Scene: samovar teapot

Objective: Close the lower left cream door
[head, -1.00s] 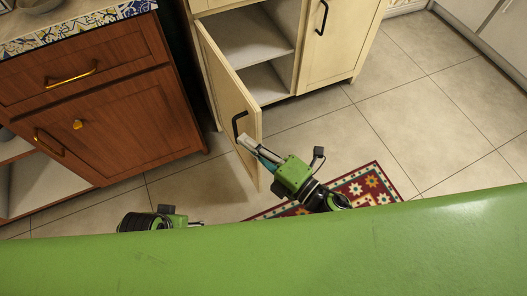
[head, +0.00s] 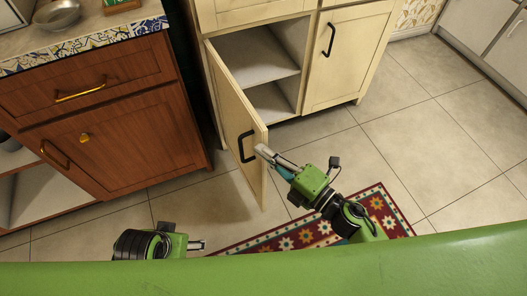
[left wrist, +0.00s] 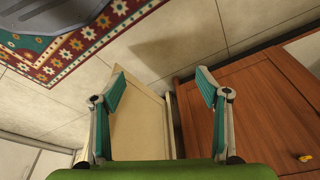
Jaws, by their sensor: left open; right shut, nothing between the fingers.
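The lower left cream door (head: 230,105) stands open in the head view, swung out from the cream cabinet toward me. Its black handle (head: 241,147) is on the visible outer face near the free edge. My right gripper (head: 262,152) is shut and empty, with its tips at that free edge just right of the handle. I cannot tell whether they touch the door. My left gripper (head: 202,245) is low in the head view, left of the right one. In the left wrist view its fingers (left wrist: 158,88) are spread and empty, with the cream door (left wrist: 140,125) visible beyond them.
A red-brown wooden cabinet (head: 120,135) stands left of the open door. Another cream door (head: 345,60), shut, is to the right of the open compartment (head: 258,60). A patterned red rug (head: 385,205) lies on the tiled floor (head: 420,110), which is clear at right.

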